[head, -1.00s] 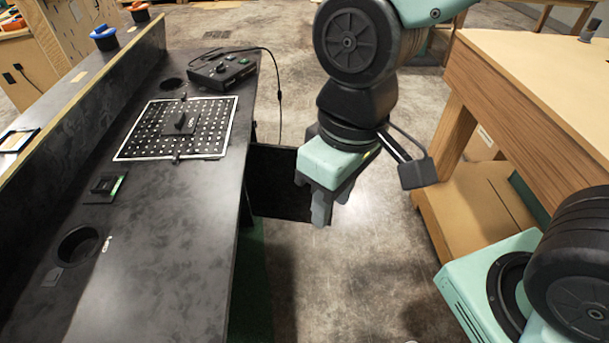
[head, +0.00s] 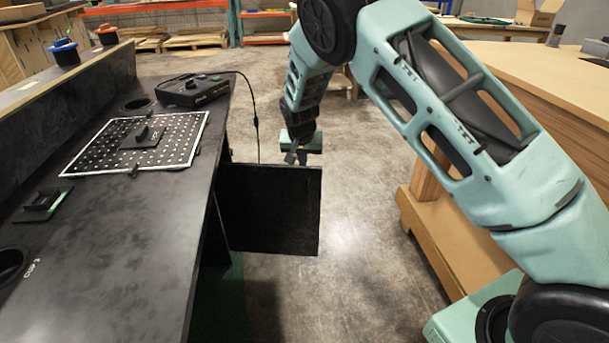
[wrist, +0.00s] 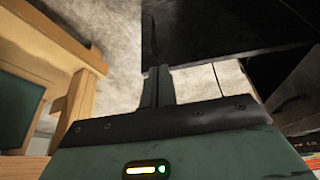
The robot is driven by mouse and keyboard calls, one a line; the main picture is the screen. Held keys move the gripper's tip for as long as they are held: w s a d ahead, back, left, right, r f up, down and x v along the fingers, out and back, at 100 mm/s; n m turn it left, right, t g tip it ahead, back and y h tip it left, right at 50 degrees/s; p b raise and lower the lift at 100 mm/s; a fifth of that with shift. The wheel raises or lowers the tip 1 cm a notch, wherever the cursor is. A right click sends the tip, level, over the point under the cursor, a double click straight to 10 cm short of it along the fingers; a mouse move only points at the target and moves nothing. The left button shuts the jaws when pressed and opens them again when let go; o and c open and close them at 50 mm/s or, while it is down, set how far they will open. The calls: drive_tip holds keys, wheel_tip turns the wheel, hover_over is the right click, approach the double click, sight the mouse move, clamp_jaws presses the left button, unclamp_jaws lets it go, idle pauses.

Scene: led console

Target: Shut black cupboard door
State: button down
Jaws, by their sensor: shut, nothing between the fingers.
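The black cupboard door (head: 268,208) stands open in the head view, sticking out to the right from under the console's edge. Its broad face is toward the camera. My gripper (head: 290,158) is at the far side of the door, by its top edge, with the fingers pointing down. The fingertips are small there and partly hard to make out. In the wrist view the fingers of my gripper (wrist: 157,78) are together and empty, in front of the dark door panel (wrist: 215,28). I cannot tell whether they touch it.
The black console top (head: 130,235) holds a perforated panel (head: 180,145) and a control box (head: 192,90) whose cable (head: 257,125) hangs behind the door. A wooden workbench (head: 560,110) stands at the right. Concrete floor (head: 365,235) lies clear between the door and the bench.

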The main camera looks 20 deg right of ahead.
sight(305, 168)
drive_tip(key=x, duration=0.3)
drive_tip(key=w+b+x, duration=0.1)
drive_tip(key=x, duration=0.3)
drive_tip(key=w+d+r+x, duration=0.1)
drive_tip(key=x, duration=0.2)
drive_tip(key=shift+w+d+f, duration=0.1)
drive_tip(key=shift+w+f, duration=0.05)
drive_tip(key=shift+f, duration=0.3)
drive_tip(key=shift+w+d+b, duration=0.25)
drive_tip(key=shift+w+b, duration=0.05)
drive_tip(key=shift+w, duration=0.2)
drive_tip(key=shift+r, duration=0.1)
